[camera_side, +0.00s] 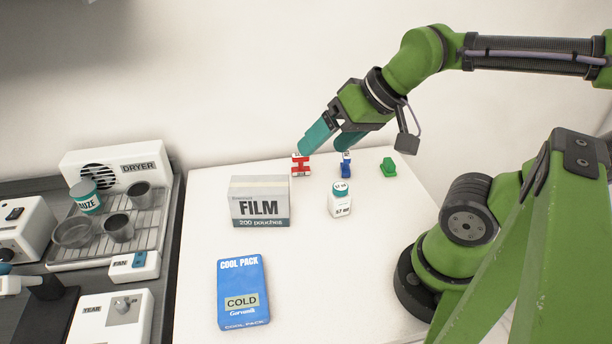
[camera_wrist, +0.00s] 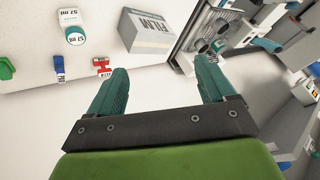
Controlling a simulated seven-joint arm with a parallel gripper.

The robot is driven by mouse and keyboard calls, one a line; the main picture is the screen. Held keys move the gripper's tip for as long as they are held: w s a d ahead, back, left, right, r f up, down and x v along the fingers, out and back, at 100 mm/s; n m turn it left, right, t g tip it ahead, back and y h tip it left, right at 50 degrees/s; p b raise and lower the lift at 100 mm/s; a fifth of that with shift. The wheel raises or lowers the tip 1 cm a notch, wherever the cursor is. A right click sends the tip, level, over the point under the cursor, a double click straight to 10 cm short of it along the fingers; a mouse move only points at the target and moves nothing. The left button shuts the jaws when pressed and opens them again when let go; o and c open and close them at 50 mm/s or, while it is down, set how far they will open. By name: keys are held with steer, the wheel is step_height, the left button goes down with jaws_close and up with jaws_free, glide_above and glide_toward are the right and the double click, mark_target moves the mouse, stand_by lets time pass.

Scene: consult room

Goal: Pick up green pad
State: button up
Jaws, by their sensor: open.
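The green pad (camera_side: 389,167) lies on the white table, to the right of the small blue item, in the side view. It also shows at the left edge of the wrist view (camera_wrist: 6,69), partly cut off. My gripper (camera_side: 332,144) is open with nothing between its teal fingers. It hangs above the back edge of the table, over the red and blue items and to the left of the green pad. In the wrist view my gripper (camera_wrist: 160,80) points at pale floor or wall, with the pad well off to its left.
Near the pad stand a small blue item (camera_side: 346,170), a red item (camera_side: 301,168) and a white bottle (camera_side: 340,203). A film box (camera_side: 260,207) and a blue cool pack (camera_side: 243,292) are further left. A dryer rack (camera_side: 160,237) with cups stands left.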

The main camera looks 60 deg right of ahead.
steer(key=w+d+f+m+g+h, duration=0.1)
steer(key=w+d+f+m+g, duration=0.2)
steer(key=d, duration=0.5)
steer(key=m+g+h, duration=0.1)
steer(key=m+g, duration=0.3)
steer(key=m, duration=1.7)
glide_above(390, 161)
step_height(390, 161, down, 5)
step_height(390, 161, down, 16)
steer(key=shift+a+f, duration=0.1)
steer(key=c, duration=1.1)
